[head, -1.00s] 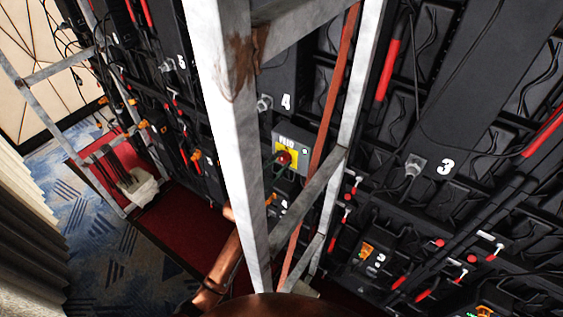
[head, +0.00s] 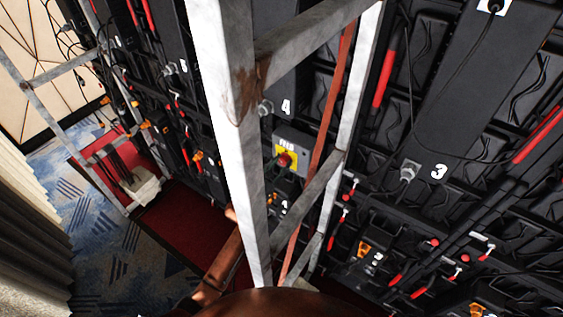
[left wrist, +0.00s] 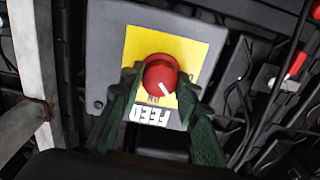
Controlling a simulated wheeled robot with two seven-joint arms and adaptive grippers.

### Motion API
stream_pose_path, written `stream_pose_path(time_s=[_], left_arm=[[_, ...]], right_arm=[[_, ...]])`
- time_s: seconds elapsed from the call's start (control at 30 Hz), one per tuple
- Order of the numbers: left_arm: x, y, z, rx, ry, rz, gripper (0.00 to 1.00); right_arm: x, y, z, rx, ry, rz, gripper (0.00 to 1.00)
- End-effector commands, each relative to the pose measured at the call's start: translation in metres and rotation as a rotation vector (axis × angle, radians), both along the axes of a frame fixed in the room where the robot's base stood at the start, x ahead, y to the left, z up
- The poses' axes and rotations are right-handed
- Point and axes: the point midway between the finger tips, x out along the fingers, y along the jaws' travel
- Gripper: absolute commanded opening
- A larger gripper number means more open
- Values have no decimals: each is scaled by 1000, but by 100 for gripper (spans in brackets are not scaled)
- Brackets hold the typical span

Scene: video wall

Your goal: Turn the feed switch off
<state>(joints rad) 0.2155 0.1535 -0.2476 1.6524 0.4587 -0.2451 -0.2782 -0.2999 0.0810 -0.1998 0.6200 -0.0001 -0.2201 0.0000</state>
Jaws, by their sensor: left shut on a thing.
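The feed switch is a red rotary knob (left wrist: 160,75) on a yellow plate (left wrist: 188,50) on a grey box (left wrist: 104,50). The FEED label is upside down in the left wrist view. My left gripper (left wrist: 158,92) has its dark green fingers on either side of the knob, shut on it. A white mark on the knob points down and slightly right in that view. In the head view the red knob (head: 283,160) shows just right of a metal post, which hides most of my gripper. My right gripper is not in view.
A pale, rusty metal frame post (head: 222,110) and its crossbars stand in front of the switch. Black wall panels with cables and red handles (head: 385,75) fill the right side. Red and blue carpet (head: 100,215) lies at left, beside a pale curtain (head: 25,220).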

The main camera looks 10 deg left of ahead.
Motion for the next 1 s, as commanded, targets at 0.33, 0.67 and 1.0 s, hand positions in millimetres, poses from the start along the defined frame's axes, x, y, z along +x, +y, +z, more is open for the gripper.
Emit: stream_pose_path(time_s=[0.33, 0.67, 1.0], left_arm=[[0, 0, 1, -305, 127, 0, 6], [0, 0, 0, -565, 234, 0, 6], [0, 0, -1, -727, 299, 1, 6]], right_arm=[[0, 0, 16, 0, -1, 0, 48], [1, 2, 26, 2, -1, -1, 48], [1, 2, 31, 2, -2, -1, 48]])
